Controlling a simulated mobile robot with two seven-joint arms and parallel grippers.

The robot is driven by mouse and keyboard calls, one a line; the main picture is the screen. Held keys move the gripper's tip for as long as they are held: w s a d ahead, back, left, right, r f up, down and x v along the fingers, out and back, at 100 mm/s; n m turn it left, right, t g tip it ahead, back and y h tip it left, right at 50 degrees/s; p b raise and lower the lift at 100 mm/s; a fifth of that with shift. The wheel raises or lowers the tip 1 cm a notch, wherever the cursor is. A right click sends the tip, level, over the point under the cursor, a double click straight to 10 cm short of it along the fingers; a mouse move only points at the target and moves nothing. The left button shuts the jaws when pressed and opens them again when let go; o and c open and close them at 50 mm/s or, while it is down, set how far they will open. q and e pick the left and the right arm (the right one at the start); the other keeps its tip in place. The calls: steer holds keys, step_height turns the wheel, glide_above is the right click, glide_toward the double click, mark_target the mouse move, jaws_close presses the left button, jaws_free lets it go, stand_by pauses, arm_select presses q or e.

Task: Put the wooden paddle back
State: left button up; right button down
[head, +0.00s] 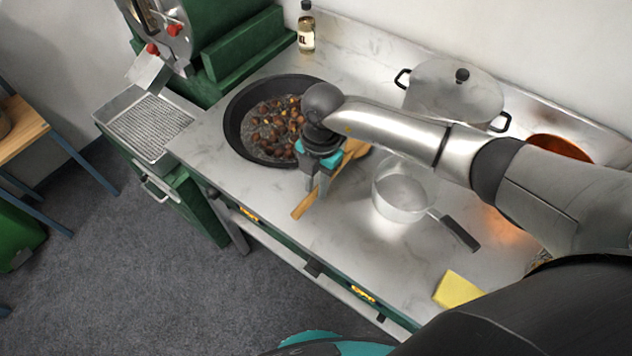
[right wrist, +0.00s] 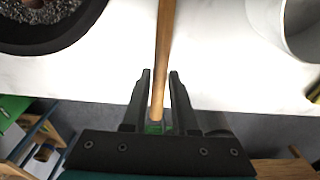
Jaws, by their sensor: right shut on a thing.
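The wooden paddle (head: 301,208) is between the black pan and the steel saucepan, its handle end toward the counter's front edge. My right gripper (head: 319,188) is shut on its handle and hides the middle of it. In the right wrist view the handle (right wrist: 165,50) runs between the two fingers of the gripper (right wrist: 160,76). The paddle's wide end is partly behind the gripper, near the pan's right side. I cannot tell whether the paddle touches the counter. My left gripper is not in view.
The black pan (head: 231,127) holds chestnuts. A steel saucepan (head: 400,195) stands close right of the paddle. A lidded pot (head: 455,95), a bottle (head: 306,30) and a copper-coloured bowl (head: 560,147) are at the back. A yellow sponge (head: 457,290) lies at the front right. The front-middle counter (head: 340,240) is clear.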

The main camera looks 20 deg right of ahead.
steer(key=shift+f, duration=0.15)
steer(key=c, duration=0.6)
jaws_free()
step_height(320, 180, up, 15)
steer(key=d, duration=0.1)
steer(key=shift+w, duration=0.45)
